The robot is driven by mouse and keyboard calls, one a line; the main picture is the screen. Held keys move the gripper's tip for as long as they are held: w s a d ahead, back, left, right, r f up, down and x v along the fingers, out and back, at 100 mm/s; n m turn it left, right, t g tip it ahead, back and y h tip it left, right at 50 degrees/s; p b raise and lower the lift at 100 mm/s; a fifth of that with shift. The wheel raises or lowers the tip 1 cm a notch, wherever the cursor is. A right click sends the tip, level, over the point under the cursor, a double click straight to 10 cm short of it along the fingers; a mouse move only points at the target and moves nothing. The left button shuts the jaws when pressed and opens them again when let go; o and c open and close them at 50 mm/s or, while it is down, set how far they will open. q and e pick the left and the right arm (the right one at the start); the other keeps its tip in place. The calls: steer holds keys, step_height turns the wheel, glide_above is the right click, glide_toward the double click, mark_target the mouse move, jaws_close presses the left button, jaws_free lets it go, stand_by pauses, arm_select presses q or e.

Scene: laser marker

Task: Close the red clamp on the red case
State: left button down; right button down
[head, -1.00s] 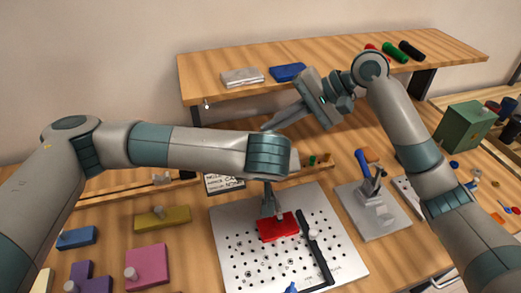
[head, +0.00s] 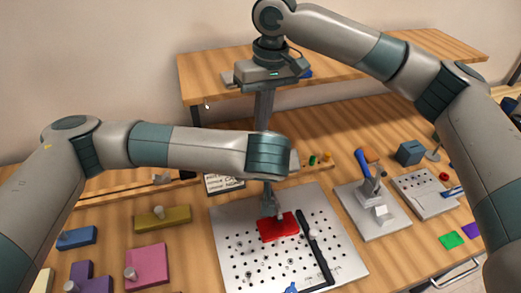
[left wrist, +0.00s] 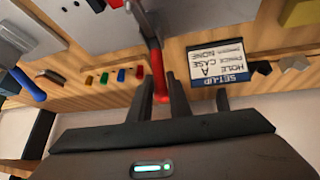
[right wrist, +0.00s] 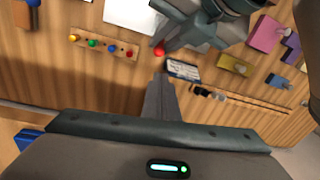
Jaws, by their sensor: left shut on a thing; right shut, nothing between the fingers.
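The red case (head: 279,227) lies flat on the perforated metal plate (head: 240,262) in the head view. Directly behind it is my left gripper (head: 267,208), largely covered by my left forearm. In the left wrist view my left gripper (left wrist: 162,95) is shut on a red-tipped handle, the red clamp's handle (left wrist: 158,72), with a grey bar leading away from it. Its red tip (right wrist: 159,51) also shows in the right wrist view. The clamp's pad and base are hidden. My right gripper (head: 264,112) points down behind my left forearm, shut and empty; its fingers (right wrist: 161,98) are together.
A blue-handled clamp (head: 363,164) stands on a grey plate to the right. A black bar (head: 316,249) lies across the perforated plate. A set-up card (head: 225,184) stands behind the plate. Pink (head: 147,266) and olive (head: 162,218) blocks lie left.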

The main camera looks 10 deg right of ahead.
arm_select(q)
steer(key=shift+w+r, duration=0.2)
steer(key=shift+r, duration=0.1)
arm_select(e)
steer(key=shift+w+d+r, duration=0.1)
steer(key=shift+d+r, duration=0.05)
steer(key=shift+d, duration=0.05)
step_height(320, 180, down, 10)
steer(key=shift+a, duration=0.35)
stand_by(0.4)
arm_select(q)
steer(key=shift+w+a, duration=0.15)
steer(key=shift+a, duration=0.1)
arm_select(e)
steer(key=shift+s+d+r+t, duration=0.1)
steer(key=shift+s+r+t, duration=0.05)
steer(key=shift+s, duration=0.25)
steer(key=shift+s+r+t, duration=0.1)
steer(key=shift+s+t, duration=0.05)
steer(key=shift+s, duration=0.25)
arm_select(q)
steer(key=c, duration=1.7)
jaws_free()
arm_select(e)
steer(key=shift+d, duration=0.1)
arm_select(q)
steer(key=shift+s+d+f, duration=0.2)
steer(key=shift+d, duration=0.05)
arm_select(e)
steer(key=shift+w+d, duration=0.1)
